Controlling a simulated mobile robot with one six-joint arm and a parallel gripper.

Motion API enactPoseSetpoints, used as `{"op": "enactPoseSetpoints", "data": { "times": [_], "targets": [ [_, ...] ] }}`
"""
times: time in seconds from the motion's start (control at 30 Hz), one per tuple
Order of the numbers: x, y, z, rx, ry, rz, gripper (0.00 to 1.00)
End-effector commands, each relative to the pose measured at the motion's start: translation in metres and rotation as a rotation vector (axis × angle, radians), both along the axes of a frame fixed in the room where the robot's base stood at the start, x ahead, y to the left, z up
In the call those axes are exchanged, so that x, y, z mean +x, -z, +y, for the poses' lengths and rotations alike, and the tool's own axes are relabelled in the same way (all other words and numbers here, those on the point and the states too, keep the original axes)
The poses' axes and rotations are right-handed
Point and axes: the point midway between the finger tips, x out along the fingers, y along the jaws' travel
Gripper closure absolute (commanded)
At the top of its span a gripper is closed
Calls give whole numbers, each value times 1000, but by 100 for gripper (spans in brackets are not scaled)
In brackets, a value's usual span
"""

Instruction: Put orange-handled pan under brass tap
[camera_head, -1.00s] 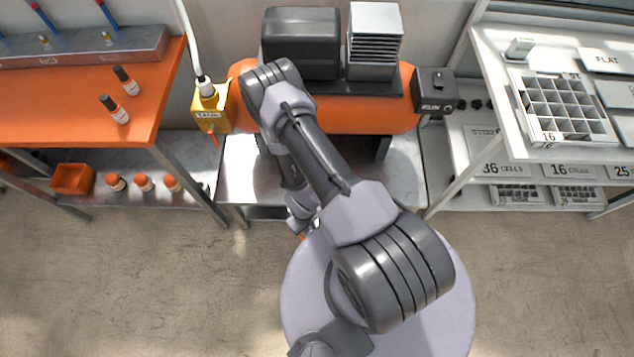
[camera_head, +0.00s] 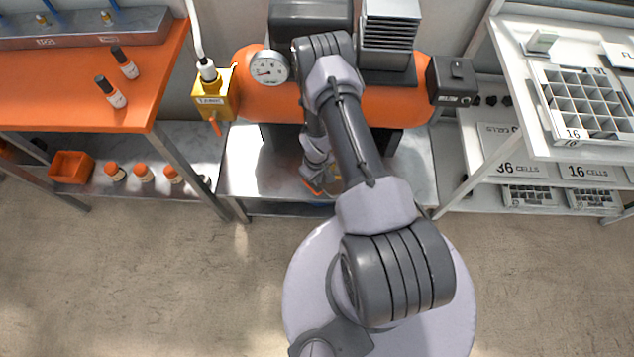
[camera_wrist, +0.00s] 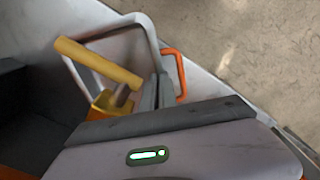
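The wrist view shows the pan (camera_wrist: 153,38) as a pale grey rim with an orange loop handle (camera_wrist: 181,76) on its right. My gripper (camera_wrist: 158,93) has its grey fingers close together at the handle and appears shut on it; the exact contact is partly hidden. The brass tap (camera_wrist: 98,62), a yellow bar with a yellow block below, shows across the pan's rim in the picture; whether the pan is directly under it I cannot tell. In the head view my gripper (camera_head: 320,178) is low beneath the orange tank, with a little orange beside it; the arm hides most of this.
The orange tank (camera_head: 400,104) with a gauge (camera_head: 268,68) stands over a metal shelf (camera_head: 250,172). A yellow valve box (camera_head: 212,96) is at its left. An orange bench (camera_head: 90,95) stands left, a white tray rack (camera_head: 510,60) right. The front floor is clear.

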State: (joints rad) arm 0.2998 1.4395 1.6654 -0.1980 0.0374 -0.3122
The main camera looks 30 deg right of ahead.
Motion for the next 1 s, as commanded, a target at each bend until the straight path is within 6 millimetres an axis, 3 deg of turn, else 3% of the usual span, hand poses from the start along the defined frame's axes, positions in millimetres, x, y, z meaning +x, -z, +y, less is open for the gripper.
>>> {"op": "enactPoseSetpoints", "data": {
  "times": [0.03, 0.07, 0.8, 0.9, 1.0],
  "targets": [
    [-3, 14, 2, 2, 0, 5, 100],
    [-3, 16, 2, 1, -1, 5, 100],
    [-5, 27, 3, 2, 0, 5, 100],
    [-5, 28, 3, 3, 0, 7, 78],
    [-6, 29, 3, 3, 0, 9, 76]
  ]
}}
